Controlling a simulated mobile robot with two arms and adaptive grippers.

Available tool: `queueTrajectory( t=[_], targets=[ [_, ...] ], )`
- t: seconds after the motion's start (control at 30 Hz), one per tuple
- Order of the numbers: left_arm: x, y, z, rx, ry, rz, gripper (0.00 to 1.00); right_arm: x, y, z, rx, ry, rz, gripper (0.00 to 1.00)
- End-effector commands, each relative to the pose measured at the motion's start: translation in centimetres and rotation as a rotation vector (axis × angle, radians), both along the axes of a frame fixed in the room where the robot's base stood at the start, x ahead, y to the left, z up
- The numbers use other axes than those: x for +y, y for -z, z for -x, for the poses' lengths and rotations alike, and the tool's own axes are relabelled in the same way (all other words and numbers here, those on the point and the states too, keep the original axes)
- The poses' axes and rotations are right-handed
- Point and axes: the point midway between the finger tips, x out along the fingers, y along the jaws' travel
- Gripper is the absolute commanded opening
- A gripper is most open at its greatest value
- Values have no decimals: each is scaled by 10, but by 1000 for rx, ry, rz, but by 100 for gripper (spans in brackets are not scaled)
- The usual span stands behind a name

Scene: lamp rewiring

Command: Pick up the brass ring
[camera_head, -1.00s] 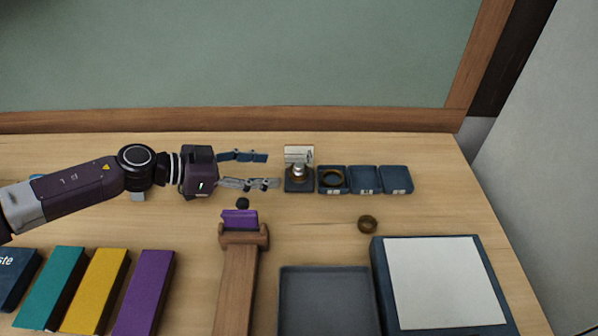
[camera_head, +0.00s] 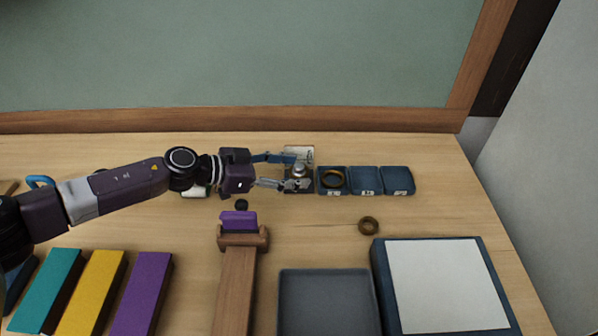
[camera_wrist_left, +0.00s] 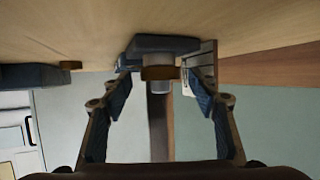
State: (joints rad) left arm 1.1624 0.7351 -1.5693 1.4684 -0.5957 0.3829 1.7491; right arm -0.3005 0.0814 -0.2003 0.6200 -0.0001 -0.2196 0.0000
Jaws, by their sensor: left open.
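My left gripper (camera_head: 292,170) is open, with its fingers on either side of a small silver piece (camera_head: 299,170) on a dark square base. In the left wrist view, the open fingers (camera_wrist_left: 162,104) flank this piece, and a brass-coloured band (camera_wrist_left: 158,72) shows around it. I cannot tell whether they touch. A brass-coloured ring (camera_head: 334,179) lies in the leftmost small blue tray. A smaller brown ring (camera_head: 369,226) lies on the table and also shows in the left wrist view (camera_wrist_left: 70,65). My right gripper is out of view.
Two more small blue trays (camera_head: 397,180) stand to the right. A small white card (camera_head: 299,153) stands behind the silver piece. A grey tray (camera_head: 327,305), a white-topped blue box (camera_head: 446,284) and a wooden holder (camera_head: 243,238) with a purple block are nearer. Coloured blocks (camera_head: 141,293) lie left.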

Motion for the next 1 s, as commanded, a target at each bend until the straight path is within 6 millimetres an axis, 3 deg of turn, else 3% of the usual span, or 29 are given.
queueTrajectory(
  t=[0.03, 0.4, 0.77, 1.0],
  targets=[
    [0, 0, 0, 0, 0, 0, 53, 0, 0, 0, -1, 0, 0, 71],
    [0, 0, 0, 0, 0, 0, 14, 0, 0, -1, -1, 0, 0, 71],
    [0, -8, 0, -2, 1, 0, 14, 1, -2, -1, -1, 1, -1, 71],
    [1, -44, -1, -6, 1, 0, 14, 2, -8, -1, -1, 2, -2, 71]
  ],
)
